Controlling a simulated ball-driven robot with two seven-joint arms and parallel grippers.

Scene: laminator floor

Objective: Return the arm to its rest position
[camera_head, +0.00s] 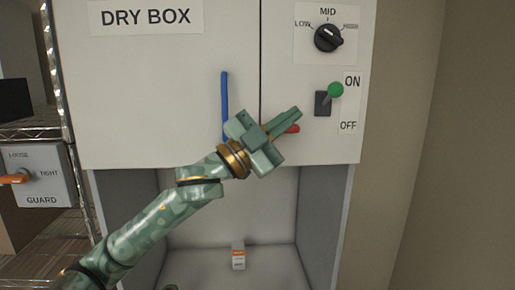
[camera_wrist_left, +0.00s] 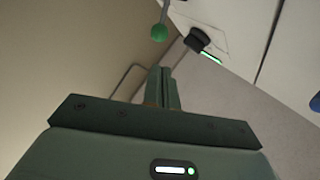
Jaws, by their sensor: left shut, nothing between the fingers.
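My left arm reaches up from the lower left in the head view, its painted green links stretched across the cabinet front. My left gripper (camera_head: 297,112) is shut and empty, in front of the white cabinet and pointing up and right. Its closed fingers (camera_wrist_left: 162,72) also show in the left wrist view. The fingertips are left of and below the green-knobbed lever (camera_head: 335,90), apparently apart from it. The lever is tilted up toward ON; its green knob also shows in the left wrist view (camera_wrist_left: 159,32).
The dry box cabinet (camera_head: 140,120) has a blue handle (camera_head: 225,95), a red handle (camera_head: 293,129) partly hidden by my gripper, and a black dial (camera_head: 328,38). Below, a small orange-and-white box (camera_head: 238,258) stands in the open bay. A guard switch panel (camera_head: 45,185) is at left.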

